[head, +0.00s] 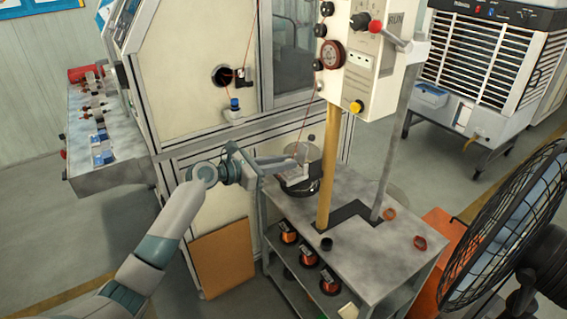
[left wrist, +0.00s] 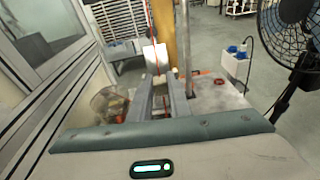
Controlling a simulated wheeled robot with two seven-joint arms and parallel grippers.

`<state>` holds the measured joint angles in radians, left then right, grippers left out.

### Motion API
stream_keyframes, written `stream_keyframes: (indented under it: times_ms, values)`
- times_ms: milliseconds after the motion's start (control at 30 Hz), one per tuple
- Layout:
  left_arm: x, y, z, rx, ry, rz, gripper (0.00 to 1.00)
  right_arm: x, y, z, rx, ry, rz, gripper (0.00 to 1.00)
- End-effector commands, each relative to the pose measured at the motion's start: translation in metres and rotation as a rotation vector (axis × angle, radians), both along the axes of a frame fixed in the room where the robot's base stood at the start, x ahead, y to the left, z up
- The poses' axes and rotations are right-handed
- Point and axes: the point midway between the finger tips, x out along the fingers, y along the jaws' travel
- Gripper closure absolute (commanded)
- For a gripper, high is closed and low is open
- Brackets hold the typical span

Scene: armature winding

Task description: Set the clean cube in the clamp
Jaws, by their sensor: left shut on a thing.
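My left gripper (head: 298,160) reaches in from the left, over the left back part of the grey table. In the left wrist view its two fingers (left wrist: 162,80) are shut on a small pale block, which looks like the cube (left wrist: 160,78); its faces are too small to judge. A round grey fixture with a black base (head: 300,187) stands on the table just below the gripper, partly hidden by it. I cannot tell for sure whether this is the clamp, or whether the block touches it. My right gripper is not in view.
The grey table (head: 370,255) carries a yellow post (head: 326,190) and a grey post, close right of the gripper. A red wire (head: 308,110) runs down near the gripper. Orange rings (head: 420,243) lie at right; copper spools (head: 308,258) sit on a lower shelf. A fan (head: 510,220) stands right.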

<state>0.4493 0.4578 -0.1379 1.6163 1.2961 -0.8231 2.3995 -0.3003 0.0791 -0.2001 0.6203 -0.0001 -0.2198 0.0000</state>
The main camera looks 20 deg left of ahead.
Motion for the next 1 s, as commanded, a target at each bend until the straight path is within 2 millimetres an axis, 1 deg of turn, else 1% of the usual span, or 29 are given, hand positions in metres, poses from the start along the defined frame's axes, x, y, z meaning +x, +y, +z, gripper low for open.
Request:
stream_keyframes:
  times_ms: [700,1000]
  values:
    - [0.0,0.0,-0.016,-0.001,0.001,0.0,1.0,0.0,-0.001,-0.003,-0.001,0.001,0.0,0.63]
    - [0.0,0.0,-0.019,0.0,0.0,0.0,1.0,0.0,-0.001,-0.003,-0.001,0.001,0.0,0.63]
